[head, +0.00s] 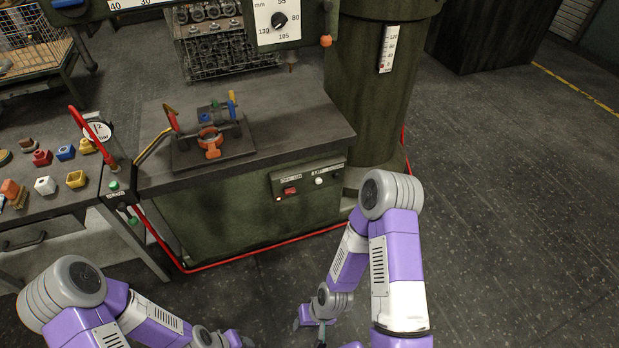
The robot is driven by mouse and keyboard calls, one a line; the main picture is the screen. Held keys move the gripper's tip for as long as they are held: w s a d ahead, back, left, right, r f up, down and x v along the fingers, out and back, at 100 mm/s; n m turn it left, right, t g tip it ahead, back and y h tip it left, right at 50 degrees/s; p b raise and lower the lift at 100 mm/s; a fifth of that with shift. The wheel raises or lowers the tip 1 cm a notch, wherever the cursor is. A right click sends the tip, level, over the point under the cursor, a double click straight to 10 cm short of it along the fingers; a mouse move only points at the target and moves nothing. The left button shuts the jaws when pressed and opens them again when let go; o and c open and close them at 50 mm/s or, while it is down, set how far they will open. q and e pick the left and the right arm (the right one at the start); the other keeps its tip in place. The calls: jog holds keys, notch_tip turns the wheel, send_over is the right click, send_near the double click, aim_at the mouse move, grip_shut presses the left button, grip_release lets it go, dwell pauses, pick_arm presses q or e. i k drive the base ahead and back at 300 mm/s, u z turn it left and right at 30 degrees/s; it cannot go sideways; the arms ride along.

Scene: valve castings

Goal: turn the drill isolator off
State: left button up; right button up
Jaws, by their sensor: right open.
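A switch panel (322,176) is set in the front of the dark green drill base, below its grey top. It carries a red switch (290,191) on the left and a white round button (319,181) on the right. A small light shows at its lower left. The labels above are too small to read surely. My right gripper (310,328) is open and empty, low at the bottom edge, well below and apart from the panel. My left gripper (236,340) is partly cut off at the bottom edge, and its jaws cannot be made out.
A clamp fixture (208,132) stands on the grey base top (290,115). A red hose (270,250) runs along the floor before the base. A bench (75,200) with several coloured parts stands at left. The floor at right (510,210) is clear.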

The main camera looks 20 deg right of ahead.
aim_at(288, 190)
jog(key=k, duration=0.65)
jog(key=u, duration=0.7)
jog(key=i, duration=1.6)
jog(key=z, duration=0.85)
